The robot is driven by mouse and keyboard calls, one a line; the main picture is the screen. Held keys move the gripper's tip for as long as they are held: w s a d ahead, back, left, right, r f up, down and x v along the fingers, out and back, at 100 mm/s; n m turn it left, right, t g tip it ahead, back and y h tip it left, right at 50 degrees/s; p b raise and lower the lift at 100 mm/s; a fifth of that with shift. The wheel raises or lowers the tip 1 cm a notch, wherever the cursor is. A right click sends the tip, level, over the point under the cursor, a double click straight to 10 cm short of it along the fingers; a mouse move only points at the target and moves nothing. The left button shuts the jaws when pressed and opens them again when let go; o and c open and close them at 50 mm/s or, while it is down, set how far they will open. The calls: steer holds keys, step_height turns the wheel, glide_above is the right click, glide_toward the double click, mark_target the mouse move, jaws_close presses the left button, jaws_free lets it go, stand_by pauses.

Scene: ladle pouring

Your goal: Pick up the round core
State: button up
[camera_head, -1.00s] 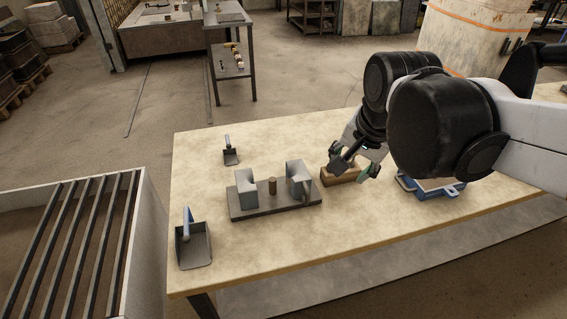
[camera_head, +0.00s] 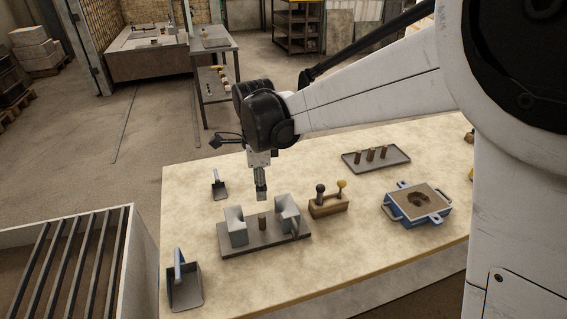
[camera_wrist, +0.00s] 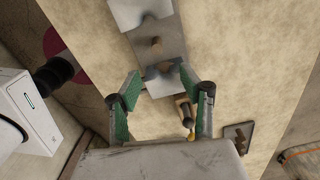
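A small brown upright cylinder, the round core (camera_head: 262,221), stands on a dark flat plate (camera_head: 268,246) between two grey metal blocks, the left one (camera_head: 235,226) and the right one (camera_head: 287,214). The core also shows in the wrist view (camera_wrist: 157,45), beyond my fingertips. My gripper (camera_head: 261,194) points down above the plate, over the core, with a gap between them. In the wrist view my gripper (camera_wrist: 160,80) has its green-padded fingers spread apart, with nothing held between them.
A wooden block with two knobbed tools (camera_head: 328,206) stands just right of the plate. A tray (camera_head: 348,160) holds similar brown cylinders. A blue sand-filled flask (camera_head: 391,207) is at right. Scoops lie at left, one near (camera_head: 185,291), one far (camera_head: 219,188).

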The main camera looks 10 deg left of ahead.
mark_target(262, 215)
step_height(262, 215, down, 9)
steer(key=shift+a+r+b, duration=0.15)
steer(key=shift+r+b, duration=0.05)
steer(key=shift+b, duration=0.1)
steer(key=shift+s+f, duration=0.15)
steer(key=shift+f, duration=1.2)
steer(key=shift+s+f, duration=0.15)
steer(key=shift+f, duration=1.2)
steer(key=c, duration=0.8)
